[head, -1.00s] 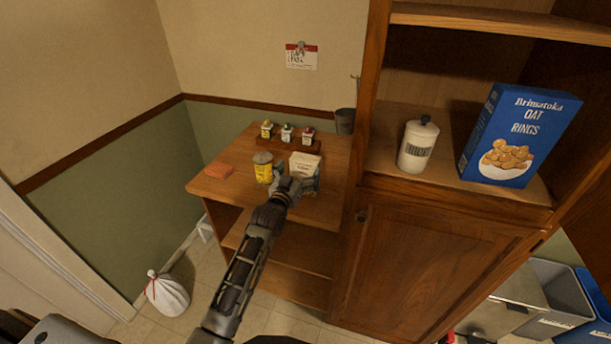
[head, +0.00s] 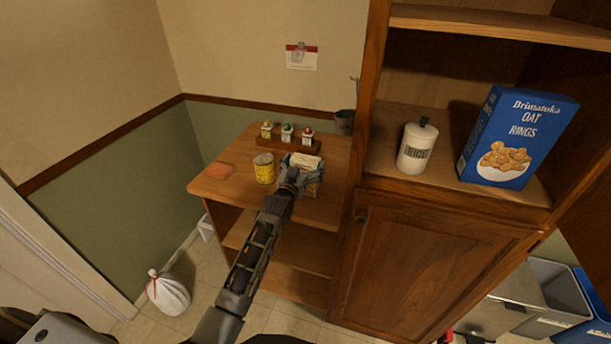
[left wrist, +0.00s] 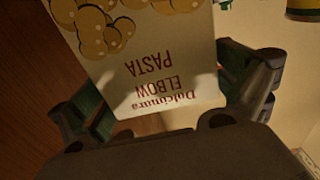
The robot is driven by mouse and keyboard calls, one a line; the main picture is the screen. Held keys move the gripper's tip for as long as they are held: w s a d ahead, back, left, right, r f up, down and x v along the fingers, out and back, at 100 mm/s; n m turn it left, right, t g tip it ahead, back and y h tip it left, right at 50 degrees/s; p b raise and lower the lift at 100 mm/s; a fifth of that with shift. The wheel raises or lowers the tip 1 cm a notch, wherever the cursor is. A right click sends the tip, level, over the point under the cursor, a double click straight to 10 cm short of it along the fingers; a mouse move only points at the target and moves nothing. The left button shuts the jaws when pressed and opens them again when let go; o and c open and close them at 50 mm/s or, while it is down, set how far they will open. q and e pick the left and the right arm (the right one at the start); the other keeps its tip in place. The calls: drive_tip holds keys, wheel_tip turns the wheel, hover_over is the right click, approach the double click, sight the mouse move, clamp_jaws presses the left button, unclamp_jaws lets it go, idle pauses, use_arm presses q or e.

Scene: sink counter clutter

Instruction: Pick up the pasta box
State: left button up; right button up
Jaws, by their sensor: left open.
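The pasta box (left wrist: 165,60) is cream with elbow pasta pictured on it and reads "Dolcimara ELBOW PASTA", upside down in the left wrist view. In the head view the pasta box (head: 304,161) stands on the small wooden counter, its lower part hidden behind my left gripper (head: 299,175). In the left wrist view my left gripper (left wrist: 172,95) is open, with one finger on each side of the box. I cannot tell whether the fingers touch it. My right gripper is not in view.
A yellow can (head: 264,169) stands just left of the box. The tall cabinet (head: 425,260) bounds the right side, with a canister (head: 416,148) and cereal box (head: 513,137).

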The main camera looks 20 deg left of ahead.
use_arm(q)
drive_tip(key=shift+w, duration=0.35)
drive_tip(key=shift+c, duration=0.4)
drive_tip(key=shift+r, duration=0.1)
drive_tip(key=c, duration=1.5)
drive_tip(key=shift+c, duration=0.2)
drive_tip(key=shift+r+b, duration=0.4)
drive_tip(key=shift+r, duration=4.6)
